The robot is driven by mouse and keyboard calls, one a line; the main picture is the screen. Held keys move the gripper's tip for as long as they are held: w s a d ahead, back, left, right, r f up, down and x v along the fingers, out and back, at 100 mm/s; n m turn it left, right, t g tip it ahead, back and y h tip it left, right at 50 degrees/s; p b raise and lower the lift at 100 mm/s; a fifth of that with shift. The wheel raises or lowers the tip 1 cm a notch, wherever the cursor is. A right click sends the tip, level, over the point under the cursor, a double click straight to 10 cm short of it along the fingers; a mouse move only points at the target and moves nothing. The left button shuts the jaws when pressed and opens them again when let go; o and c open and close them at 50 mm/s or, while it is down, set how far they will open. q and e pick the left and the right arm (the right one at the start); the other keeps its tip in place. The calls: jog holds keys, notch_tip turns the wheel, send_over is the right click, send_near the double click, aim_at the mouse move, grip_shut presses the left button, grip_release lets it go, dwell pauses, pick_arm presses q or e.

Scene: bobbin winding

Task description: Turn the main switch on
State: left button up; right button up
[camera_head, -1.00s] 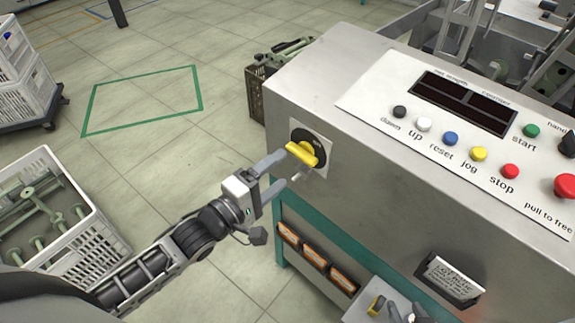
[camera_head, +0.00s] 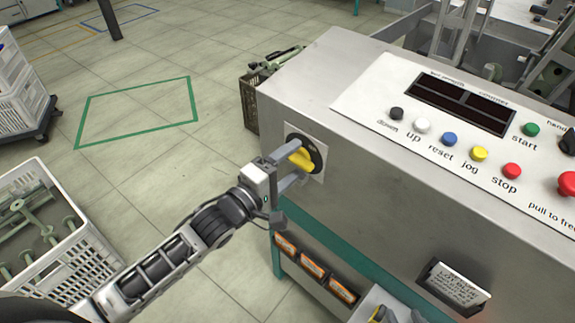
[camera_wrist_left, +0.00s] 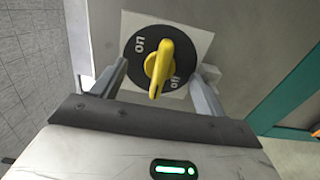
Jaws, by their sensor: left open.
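The main switch (camera_head: 303,157) is a yellow handle on a round black dial, set on a pale square plate on the machine's front-left face. In the left wrist view the handle (camera_wrist_left: 160,68) stands nearly upright in the picture. An "on" mark lies to its upper left and another, partly covered mark to its lower right. My left gripper (camera_head: 287,168) is open at the switch. In the left wrist view its fingers (camera_wrist_left: 158,80) lie on either side of the handle, with gaps to it. The fingers hide part of the switch in the head view. My right gripper is not in view.
The grey machine cabinet (camera_head: 400,215) fills the right, with a panel of coloured buttons (camera_head: 450,139) on top. Orange-fronted boxes (camera_head: 313,266) sit below the switch. A white crate (camera_head: 75,262) stands at lower left. The floor between is clear.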

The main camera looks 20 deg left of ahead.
pick_arm(q)
jog(key=shift+x, duration=0.85)
